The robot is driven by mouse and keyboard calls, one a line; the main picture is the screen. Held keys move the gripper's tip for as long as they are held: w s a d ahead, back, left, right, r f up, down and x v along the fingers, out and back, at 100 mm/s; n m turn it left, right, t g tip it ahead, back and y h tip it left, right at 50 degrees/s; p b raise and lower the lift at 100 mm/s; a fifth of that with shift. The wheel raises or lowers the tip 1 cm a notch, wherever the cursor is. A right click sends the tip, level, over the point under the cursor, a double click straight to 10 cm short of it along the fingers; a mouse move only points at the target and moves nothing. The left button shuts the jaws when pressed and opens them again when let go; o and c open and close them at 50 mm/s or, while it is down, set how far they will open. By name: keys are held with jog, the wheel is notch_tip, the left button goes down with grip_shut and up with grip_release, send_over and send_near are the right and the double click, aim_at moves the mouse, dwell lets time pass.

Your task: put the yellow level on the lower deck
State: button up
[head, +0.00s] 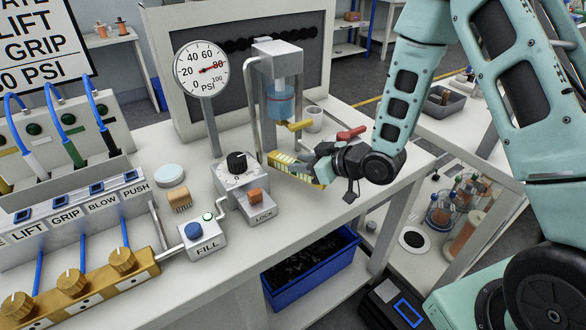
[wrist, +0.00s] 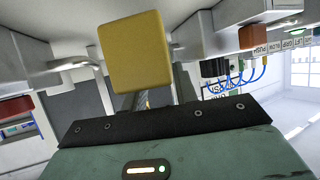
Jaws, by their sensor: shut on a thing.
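The yellow level (head: 296,168) is a long yellow bar with pale markings, at the right part of the bench top in the head view. My gripper (head: 326,163) is shut on it near its right end. In the wrist view the level (wrist: 134,52) shows end-on as a yellow block in front of my gripper. I cannot tell whether the level touches the bench top. The lower deck (head: 330,298) is the pale shelf under the bench, partly covered by a blue bin.
The blue bin (head: 312,268) with dark contents stands on the lower deck. A metal stand with a blue cylinder (head: 280,103) rises behind the level, and a red-handled thing (head: 351,133) lies near my gripper. A gauge (head: 201,68) and the FILL box (head: 203,240) stand left.

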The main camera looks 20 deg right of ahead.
aim_at(277, 160)
jog(key=shift+w+a, duration=0.8)
jog(key=shift+w, duration=0.25)
notch_tip(277, 160, down, 3)
jog(key=shift+w+a+r+p, duration=0.1)
jog(key=shift+p, duration=0.55)
jog(key=shift+f, duration=0.35)
jog(key=shift+f, duration=0.25)
jog(key=o, duration=1.1)
jog(key=shift+r, duration=0.1)
jog(key=shift+r, duration=0.1)
